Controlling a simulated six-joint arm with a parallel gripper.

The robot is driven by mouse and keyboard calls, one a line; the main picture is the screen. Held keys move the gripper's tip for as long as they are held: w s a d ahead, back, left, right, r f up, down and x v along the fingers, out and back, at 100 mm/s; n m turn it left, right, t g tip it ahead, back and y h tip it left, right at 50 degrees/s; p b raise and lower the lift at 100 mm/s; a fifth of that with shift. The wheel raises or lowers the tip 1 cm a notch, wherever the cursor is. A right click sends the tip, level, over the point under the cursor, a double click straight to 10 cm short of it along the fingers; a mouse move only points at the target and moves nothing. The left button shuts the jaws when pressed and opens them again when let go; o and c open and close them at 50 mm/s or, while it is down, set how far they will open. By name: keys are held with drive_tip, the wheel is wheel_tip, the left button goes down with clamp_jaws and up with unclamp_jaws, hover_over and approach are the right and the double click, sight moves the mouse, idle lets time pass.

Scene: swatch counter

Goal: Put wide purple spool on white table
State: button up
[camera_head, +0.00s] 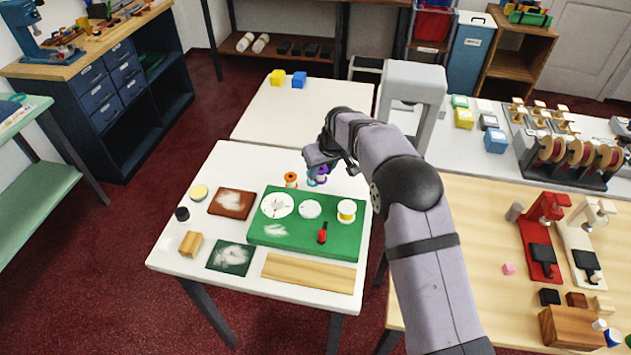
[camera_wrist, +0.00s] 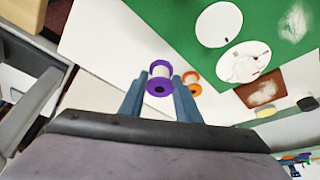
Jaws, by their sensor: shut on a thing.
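The wide purple spool (camera_wrist: 158,84) sits between the two blue fingers of my gripper (camera_wrist: 160,98) in the wrist view. My gripper (camera_head: 317,178) is shut on it. In the head view the purple spool (camera_head: 322,174) is partly hidden by the gripper, at the back right part of the near white table (camera_head: 238,163). I cannot tell whether the spool touches the table. An orange spool (camera_head: 291,180) stands on the table just left of it, and it also shows in the wrist view (camera_wrist: 193,84).
A wooden counter (camera_head: 480,220) stands right.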

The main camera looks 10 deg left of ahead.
sight(321, 181)
drive_tip(key=shift+f+p, duration=0.75)
drive_tip(key=shift+f, duration=1.6)
drive_tip(key=shift+f, duration=0.1)
drive_tip(key=shift+f, duration=0.15)
drive_tip(key=o, duration=0.9)
drive_tip(key=shift+c, duration=0.2)
drive_tip(key=shift+r, duration=0.3)
drive_tip(key=b+v, duration=0.3)
drive_tip(key=v, duration=0.9)
